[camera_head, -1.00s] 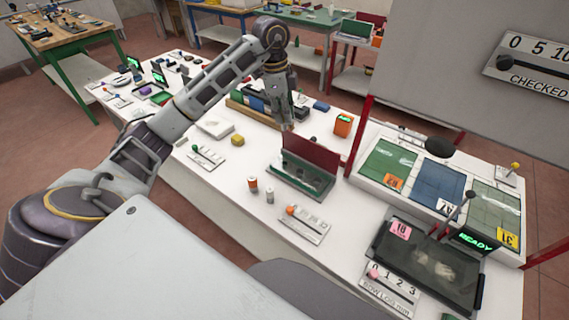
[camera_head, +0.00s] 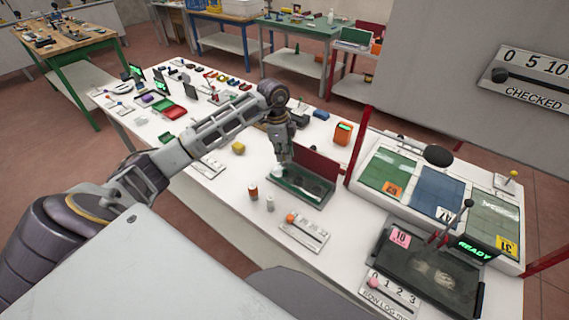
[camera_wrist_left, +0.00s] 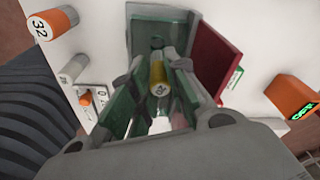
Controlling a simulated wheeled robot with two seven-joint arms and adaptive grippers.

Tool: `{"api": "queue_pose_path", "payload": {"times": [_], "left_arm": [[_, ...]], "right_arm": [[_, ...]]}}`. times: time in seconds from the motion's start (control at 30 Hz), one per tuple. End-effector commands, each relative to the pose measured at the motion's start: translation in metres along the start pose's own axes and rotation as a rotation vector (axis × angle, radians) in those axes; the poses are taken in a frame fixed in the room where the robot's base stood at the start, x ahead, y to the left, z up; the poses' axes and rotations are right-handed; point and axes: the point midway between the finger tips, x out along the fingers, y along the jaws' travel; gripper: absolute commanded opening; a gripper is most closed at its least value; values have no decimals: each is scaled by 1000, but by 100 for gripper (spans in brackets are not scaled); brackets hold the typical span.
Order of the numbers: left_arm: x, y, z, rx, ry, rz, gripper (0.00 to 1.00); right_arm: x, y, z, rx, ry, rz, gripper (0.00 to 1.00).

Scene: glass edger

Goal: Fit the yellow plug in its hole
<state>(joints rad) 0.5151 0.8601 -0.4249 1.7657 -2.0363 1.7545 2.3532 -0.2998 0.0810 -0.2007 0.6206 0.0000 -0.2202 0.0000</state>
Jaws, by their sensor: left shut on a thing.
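My left gripper (camera_head: 283,163) is over the open green case (camera_head: 306,193) with the dark red lid. In the left wrist view, the gripper (camera_wrist_left: 158,84) is shut on the yellow plug (camera_wrist_left: 158,76), a short cylinder with a dark mark on its end. The green case (camera_wrist_left: 148,22) lies just past the fingertips there. A dark green round shape (camera_wrist_left: 157,43) shows right behind the plug; I cannot tell whether it is the hole. The plug's far end is hidden, so I cannot tell whether it touches the case. My right gripper is not in view.
The red lid (camera_head: 318,170) stands up on the case's far side. An orange box (camera_head: 342,133) stands behind the case.

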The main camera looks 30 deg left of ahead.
Motion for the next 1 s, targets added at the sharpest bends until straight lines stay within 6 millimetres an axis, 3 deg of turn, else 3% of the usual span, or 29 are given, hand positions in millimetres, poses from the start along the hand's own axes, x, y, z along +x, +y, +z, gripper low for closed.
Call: {"api": "queue_pose_path", "payload": {"times": [0.17,0.57,1.0], "left_arm": [[13,0,2,0,1,0,0],[16,0,2,0,0,0,0],[51,0,8,-1,0,-1,0]], "right_arm": [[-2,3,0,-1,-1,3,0],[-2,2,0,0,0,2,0],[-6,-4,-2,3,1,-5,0]]}}
